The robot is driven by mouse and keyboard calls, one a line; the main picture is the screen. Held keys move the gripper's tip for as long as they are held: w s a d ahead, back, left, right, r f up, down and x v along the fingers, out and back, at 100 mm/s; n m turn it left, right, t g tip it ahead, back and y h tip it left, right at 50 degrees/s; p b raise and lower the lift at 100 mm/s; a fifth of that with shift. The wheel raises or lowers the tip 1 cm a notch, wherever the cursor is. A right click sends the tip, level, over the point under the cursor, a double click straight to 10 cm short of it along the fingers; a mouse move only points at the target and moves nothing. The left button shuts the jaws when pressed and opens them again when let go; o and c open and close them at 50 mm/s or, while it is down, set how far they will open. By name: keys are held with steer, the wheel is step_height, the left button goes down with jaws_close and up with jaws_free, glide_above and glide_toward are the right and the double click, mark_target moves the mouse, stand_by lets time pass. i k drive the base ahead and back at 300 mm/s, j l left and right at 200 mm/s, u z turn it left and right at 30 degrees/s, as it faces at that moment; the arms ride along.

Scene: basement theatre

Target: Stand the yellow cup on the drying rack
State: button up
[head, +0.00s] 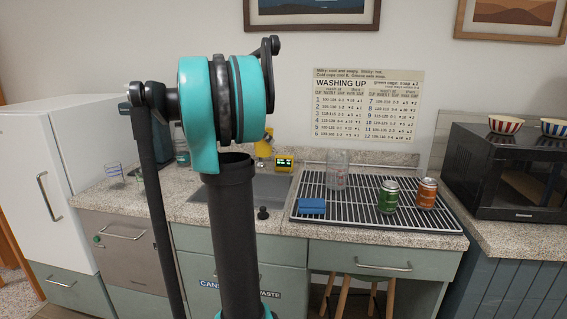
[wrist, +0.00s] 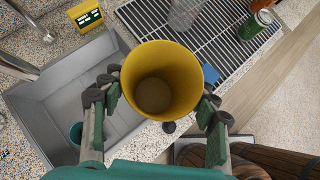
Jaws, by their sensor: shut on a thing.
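In the wrist view my gripper (wrist: 157,97) is shut on the yellow cup (wrist: 178,55), with a finger on either side. The cup's open mouth faces the camera and its inside looks empty. In this view it lies over the strip between the sink and the drying rack (wrist: 150,22). The rack is a dark tray with pale bars, right of the sink in the head view (head: 345,218).
On the rack are a clear glass (head: 337,170), a blue sponge (head: 312,206), a green can (head: 388,197) and an orange can (head: 427,193). The rack's front middle is bare. A yellow timer (head: 284,163) stands behind the sink (wrist: 50,105). A microwave (head: 505,175) stands right.

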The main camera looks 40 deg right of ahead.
mark_target(352, 204)
steer(key=k+l, duration=0.25)
steer(key=l, duration=0.15)
steer(key=k+l, duration=0.25)
steer(key=l, duration=0.15)
steer(key=k+l, duration=0.3)
steer(key=l, duration=0.1)
